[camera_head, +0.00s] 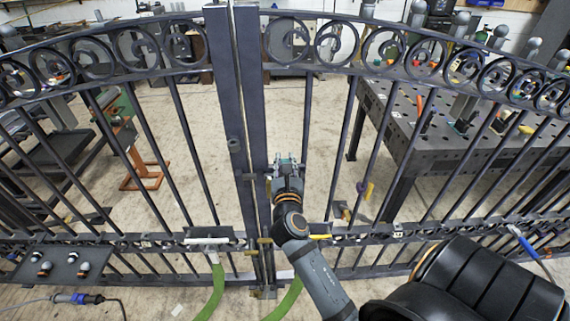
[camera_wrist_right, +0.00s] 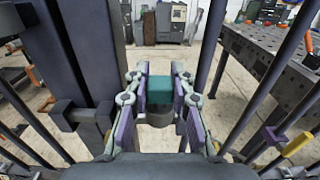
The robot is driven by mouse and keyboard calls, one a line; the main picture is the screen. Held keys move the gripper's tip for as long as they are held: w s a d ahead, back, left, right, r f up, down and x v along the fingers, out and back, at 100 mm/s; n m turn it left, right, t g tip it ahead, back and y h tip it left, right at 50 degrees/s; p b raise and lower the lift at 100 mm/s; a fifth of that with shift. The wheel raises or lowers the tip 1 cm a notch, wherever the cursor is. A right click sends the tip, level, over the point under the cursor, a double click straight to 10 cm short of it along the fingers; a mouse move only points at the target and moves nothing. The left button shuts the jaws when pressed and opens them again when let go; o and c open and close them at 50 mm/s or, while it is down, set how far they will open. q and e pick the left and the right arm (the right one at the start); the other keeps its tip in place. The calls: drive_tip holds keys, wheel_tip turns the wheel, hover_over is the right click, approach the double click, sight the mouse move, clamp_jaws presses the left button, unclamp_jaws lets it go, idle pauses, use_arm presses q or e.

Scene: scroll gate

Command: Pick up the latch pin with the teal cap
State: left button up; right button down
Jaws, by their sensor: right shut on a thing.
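The latch pin's teal cap (camera_wrist_right: 159,90) sits between the two fingers of my right gripper (camera_wrist_right: 160,108) in the right wrist view. A grey cylindrical part shows just below the cap; the rest of the pin is hidden. My right gripper also shows in the head view (camera_head: 287,163), in front of the gate's right centre post. It is shut on the teal-capped pin. The dark scroll gate (camera_head: 253,100) has two tall centre posts side by side, with scrollwork along the top. My left gripper is not in view.
A perforated steel table (camera_head: 420,140) stands behind the gate at right. A dark plate (camera_head: 60,264) with several round knobs is at lower left. Green strips (camera_head: 213,292) run along the bottom. A yellow and purple part (camera_head: 366,189) is among the right bars. Pale floor shows through the bars.

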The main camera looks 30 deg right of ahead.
sight(285, 161)
drive_tip(key=shift+r, duration=0.15)
wheel_tip(285, 161, up, 18)
drive_tip(key=p, duration=0.5)
drive_tip(key=shift+f, duration=0.2)
